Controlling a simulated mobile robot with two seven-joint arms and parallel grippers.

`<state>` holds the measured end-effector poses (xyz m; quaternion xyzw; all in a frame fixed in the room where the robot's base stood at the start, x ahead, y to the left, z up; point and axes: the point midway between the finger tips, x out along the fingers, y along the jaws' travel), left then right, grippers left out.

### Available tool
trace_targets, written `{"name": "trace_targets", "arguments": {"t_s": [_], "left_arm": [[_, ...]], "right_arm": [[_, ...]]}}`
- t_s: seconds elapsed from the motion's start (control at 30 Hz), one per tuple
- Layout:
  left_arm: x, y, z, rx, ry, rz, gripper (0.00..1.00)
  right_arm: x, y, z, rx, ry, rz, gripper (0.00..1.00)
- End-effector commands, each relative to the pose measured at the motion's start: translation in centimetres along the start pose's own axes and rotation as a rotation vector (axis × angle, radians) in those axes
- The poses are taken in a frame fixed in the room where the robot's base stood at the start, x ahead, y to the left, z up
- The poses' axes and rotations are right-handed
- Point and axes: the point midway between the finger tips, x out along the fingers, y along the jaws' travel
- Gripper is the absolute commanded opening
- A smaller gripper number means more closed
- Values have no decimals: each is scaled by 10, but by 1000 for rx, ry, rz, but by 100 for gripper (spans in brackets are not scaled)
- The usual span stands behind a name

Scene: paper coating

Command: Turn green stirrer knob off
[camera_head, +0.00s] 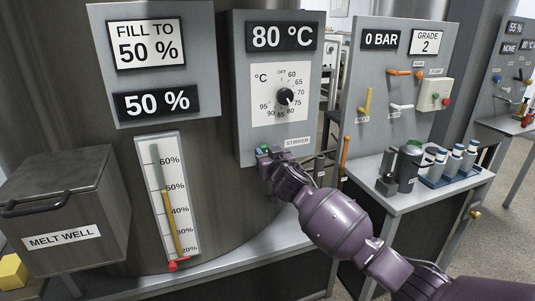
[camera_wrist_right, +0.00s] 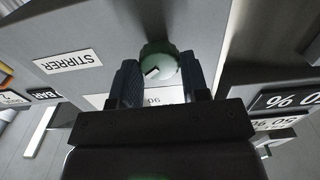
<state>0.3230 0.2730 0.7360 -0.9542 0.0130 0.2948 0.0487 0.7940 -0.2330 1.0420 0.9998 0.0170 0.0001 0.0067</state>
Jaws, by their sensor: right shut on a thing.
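The green stirrer knob (camera_head: 262,150) sits low on the grey temperature panel (camera_head: 243,130), beside the STIRRER label (camera_head: 297,142). In the wrist view the knob (camera_wrist_right: 158,58) is round and green, with a short slanted dark mark on its face. My right gripper (camera_head: 264,157) is at the knob, one finger on each side. In the wrist view the right gripper (camera_wrist_right: 160,68) is shut on the knob, which stays attached to the panel. The knob is small and partly covered in the head view. My left gripper is not in view.
A black temperature dial (camera_head: 285,96) is above the knob, under an 80 °C display (camera_head: 281,37). A level gauge (camera_head: 168,195) and the melt well box (camera_head: 65,200) are left. An orange lever (camera_head: 345,152) and a dark canister (camera_head: 408,168) are right of my arm.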

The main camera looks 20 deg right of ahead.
Motion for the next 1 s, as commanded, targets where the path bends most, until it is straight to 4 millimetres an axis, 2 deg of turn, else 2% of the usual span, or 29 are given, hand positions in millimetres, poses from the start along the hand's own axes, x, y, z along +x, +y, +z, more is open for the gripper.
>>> {"name": "trace_targets", "arguments": {"t_s": [0.23,0.83,1.0], "left_arm": [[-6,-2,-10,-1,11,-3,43],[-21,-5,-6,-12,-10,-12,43],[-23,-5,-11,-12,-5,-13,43]], "right_arm": [[0,0,-4,-181,1,1,18],[0,-2,-2,-729,0,0,18],[0,-2,-1,-842,2,0,18]]}}
